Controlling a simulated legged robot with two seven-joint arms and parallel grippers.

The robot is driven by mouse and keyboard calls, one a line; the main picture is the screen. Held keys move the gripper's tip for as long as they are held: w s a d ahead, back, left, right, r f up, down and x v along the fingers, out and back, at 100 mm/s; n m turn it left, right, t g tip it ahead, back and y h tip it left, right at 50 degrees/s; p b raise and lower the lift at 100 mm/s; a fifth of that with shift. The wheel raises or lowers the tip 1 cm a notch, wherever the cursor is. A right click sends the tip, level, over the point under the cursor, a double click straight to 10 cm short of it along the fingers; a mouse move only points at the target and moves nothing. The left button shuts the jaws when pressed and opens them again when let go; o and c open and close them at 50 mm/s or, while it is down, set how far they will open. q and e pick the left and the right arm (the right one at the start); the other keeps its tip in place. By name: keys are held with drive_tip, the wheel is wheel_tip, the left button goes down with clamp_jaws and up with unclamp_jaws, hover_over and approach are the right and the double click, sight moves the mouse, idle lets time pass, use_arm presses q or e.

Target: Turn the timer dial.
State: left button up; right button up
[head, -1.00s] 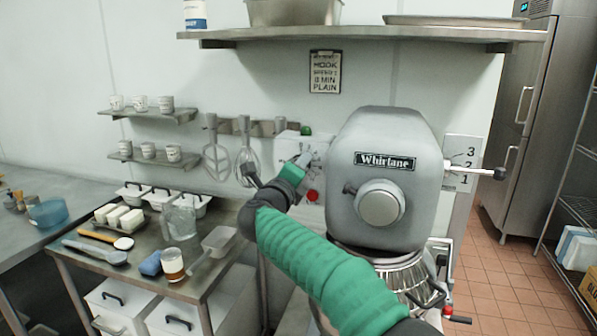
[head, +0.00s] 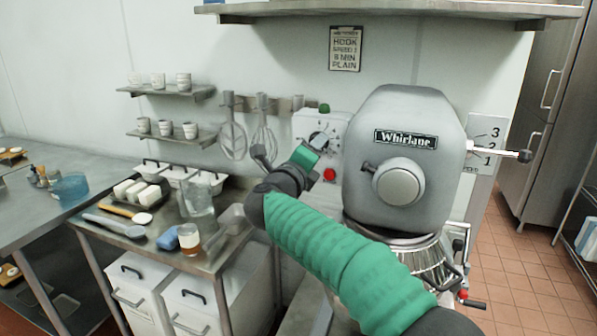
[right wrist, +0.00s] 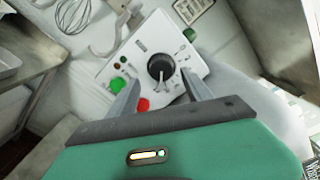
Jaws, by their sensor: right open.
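The timer dial is a round black knob (right wrist: 160,67) with pale markings around it, on the front of a white control box (right wrist: 140,45). In the head view the box (head: 340,122) is on the wall side, left of the mixer, and the dial (head: 321,131) shows partly above my gripper. My right gripper (head: 288,154) is in front of the box. In the right wrist view my right gripper (right wrist: 160,88) is open, its fingers pointing at the box. The dial appears between the fingertips; contact is not visible. My left gripper is not in view.
The grey mixer (head: 405,160) stands close on the right. A red button (head: 330,174) is below the dial, and a green one (right wrist: 118,84) is near a fingertip. Whisks (head: 264,138) hang left of the box. A cluttered steel table (head: 150,240) is at lower left.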

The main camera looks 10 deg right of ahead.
drive_tip(key=b+v, duration=0.1)
drive_tip(key=v, duration=1.2)
drive_tip(key=shift+a, duration=0.25)
drive_tip(key=shift+s+f, duration=0.1)
drive_tip(key=shift+s, duration=0.05)
